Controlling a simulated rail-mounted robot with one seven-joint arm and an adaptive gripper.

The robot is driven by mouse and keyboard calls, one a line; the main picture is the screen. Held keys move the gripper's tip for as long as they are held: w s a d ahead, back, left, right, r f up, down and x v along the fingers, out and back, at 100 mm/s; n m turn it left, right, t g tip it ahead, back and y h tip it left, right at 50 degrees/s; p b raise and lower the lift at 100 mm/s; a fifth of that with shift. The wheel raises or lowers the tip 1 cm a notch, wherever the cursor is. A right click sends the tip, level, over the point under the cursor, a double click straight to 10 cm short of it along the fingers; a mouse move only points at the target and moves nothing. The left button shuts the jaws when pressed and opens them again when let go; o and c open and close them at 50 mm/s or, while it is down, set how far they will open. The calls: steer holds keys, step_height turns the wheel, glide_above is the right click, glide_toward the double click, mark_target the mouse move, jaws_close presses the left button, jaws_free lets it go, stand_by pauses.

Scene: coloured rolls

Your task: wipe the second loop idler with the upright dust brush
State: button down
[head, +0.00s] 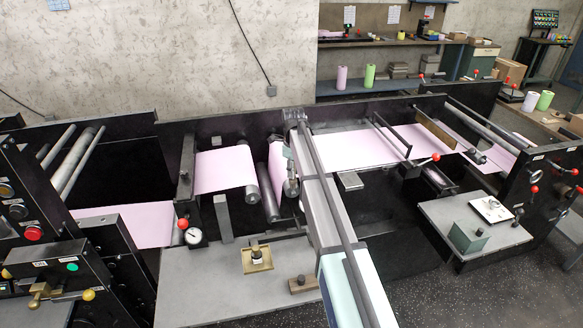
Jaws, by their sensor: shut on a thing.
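My arm reaches from the bottom of the head view up to the back of the machine, and its far end is over the loop rollers. My gripper's fingers are hidden there, behind my own arm. I cannot make out the upright dust brush. Several dark grey loop idlers stand beside and under my arm: one at the edge of the pink web (224,170), a lower one (269,204) in the middle, and one partly covered by my arm. I cannot tell which counts as the second, or whether anything touches it.
A grey bench plate (212,292) in front holds a brass fixture (257,260) and a small brown block (302,284). A dial gauge (193,235) stands at its left. A right-hand plate (455,208) carries a green box (468,238). Black side frames hem in the rollers.

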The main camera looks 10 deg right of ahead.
step_height(320, 180, up, 2)
steer(key=shift+s+r+p, duration=0.1)
steer(key=shift+r+p, duration=0.1)
steer(key=shift+p, duration=0.25)
steer(key=shift+r+p, duration=1.35)
steer(key=shift+r, duration=1.45)
